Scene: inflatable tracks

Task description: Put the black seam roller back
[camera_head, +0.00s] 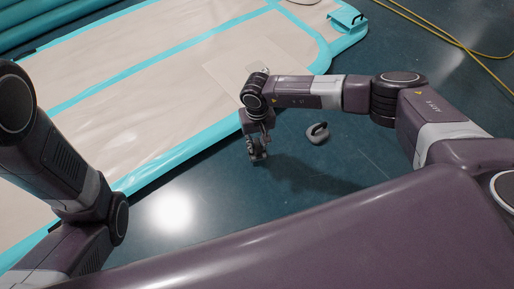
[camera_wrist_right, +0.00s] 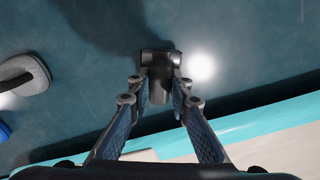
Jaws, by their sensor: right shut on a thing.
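The black seam roller (camera_wrist_right: 161,58) shows in the right wrist view, with a wide dark head across the top and a short body between my fingertips. My right gripper (camera_head: 258,153) is shut on it and points down over the dark floor, just off the near edge of the inflatable mat; it also shows in the right wrist view (camera_wrist_right: 158,88). In the head view the roller is too small and dark to tell from the fingers. I cannot tell whether it touches the floor. My left arm is at the left; its gripper is out of view.
A grey handled tool (camera_head: 317,134) with a dark rim stands on the floor right of my right gripper. The large beige inflatable mat (camera_head: 140,75) with turquoise edges fills the upper left. A yellow hose (camera_head: 440,32) lies at the upper right.

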